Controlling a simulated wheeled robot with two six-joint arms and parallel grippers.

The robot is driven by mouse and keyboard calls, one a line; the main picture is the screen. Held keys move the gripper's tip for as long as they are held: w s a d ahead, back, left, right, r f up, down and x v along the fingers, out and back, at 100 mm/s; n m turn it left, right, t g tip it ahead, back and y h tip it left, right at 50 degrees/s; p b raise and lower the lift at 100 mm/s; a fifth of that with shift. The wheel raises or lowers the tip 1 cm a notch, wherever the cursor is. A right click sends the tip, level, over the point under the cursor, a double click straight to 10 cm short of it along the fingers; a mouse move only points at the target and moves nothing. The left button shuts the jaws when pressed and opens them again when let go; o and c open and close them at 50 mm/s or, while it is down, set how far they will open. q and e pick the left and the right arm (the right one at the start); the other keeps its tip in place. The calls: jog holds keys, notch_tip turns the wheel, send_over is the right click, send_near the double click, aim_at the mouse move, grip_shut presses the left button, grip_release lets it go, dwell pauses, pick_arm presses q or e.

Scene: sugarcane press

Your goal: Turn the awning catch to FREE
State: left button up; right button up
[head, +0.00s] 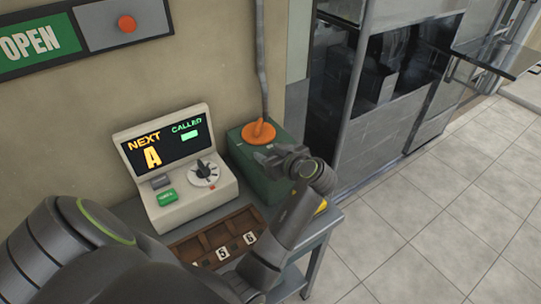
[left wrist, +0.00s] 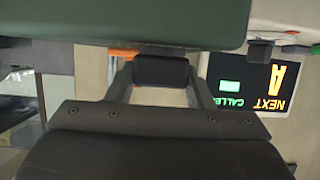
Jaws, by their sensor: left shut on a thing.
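The awning catch appears to be the orange handle (head: 258,131) on top of the green box (head: 245,174), at the foot of a grey upright rod. My left gripper (head: 264,152) is at the top of this box, shut on the orange handle, and hides part of it. In the left wrist view the shut fingers (left wrist: 161,70) sit against the green box (left wrist: 120,18), with a strip of the orange handle (left wrist: 118,53) showing beside them. No FREE mark is readable. My right gripper is not in view.
A cream display unit (head: 180,170) with a dial stands left of the box. A brown divided tray (head: 215,238) with numbered tags lies in front on the grey table. An OPEN sign (head: 31,43) hangs on the wall. Tiled floor (head: 440,215) is clear at right.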

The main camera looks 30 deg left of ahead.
pick_arm(q)
jog(key=shift+o, duration=0.2)
jog(key=o, duration=1)
jog(key=shift+c, duration=0.2)
